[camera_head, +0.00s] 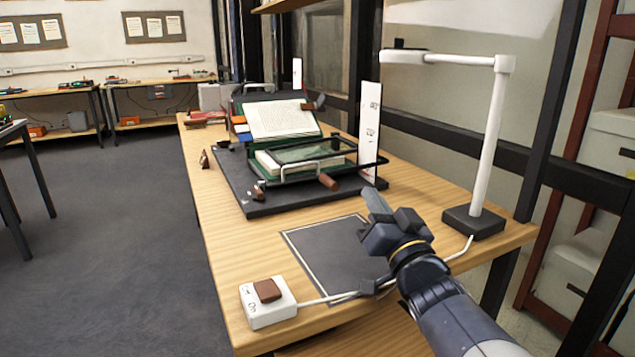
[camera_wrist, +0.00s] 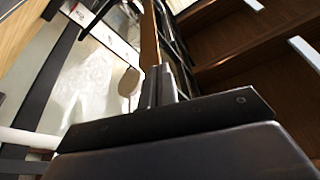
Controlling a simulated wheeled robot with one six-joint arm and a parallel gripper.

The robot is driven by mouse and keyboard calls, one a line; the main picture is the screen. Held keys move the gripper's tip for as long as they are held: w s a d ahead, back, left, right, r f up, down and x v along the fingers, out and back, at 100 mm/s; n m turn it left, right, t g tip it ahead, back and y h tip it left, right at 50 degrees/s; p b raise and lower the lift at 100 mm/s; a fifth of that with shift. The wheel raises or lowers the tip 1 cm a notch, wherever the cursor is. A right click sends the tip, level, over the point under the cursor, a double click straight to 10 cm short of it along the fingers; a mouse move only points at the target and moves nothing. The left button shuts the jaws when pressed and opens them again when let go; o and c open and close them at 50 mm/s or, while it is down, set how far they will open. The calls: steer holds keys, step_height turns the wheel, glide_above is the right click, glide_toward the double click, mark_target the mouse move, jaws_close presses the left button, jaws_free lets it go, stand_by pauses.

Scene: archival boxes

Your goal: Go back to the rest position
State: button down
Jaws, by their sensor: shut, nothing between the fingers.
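My gripper (camera_head: 378,205) is shut and empty. In the head view it is above the right part of a dark mat (camera_head: 325,255) with a pale border, at the near end of the wooden table (camera_head: 235,240). My arm reaches in from the lower right. In the wrist view the shut fingers (camera_wrist: 158,85) point up the picture, with nothing between them.
A white lamp-like stand (camera_head: 488,140) on a dark base stands close to the right of my gripper. A white switch box (camera_head: 268,302) with a brown button sits at the near left, its cable crossing the mat. A book cradle (camera_head: 300,165) stands farther back. The floor at left is clear.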

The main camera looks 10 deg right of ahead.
steer(key=w+a+b, duration=0.2)
steer(key=w+b, duration=0.1)
steer(key=w, duration=1)
steer(key=shift+w+a+r, duration=0.25)
steer(key=shift+a+r, duration=0.1)
steer(key=shift+a, duration=0.05)
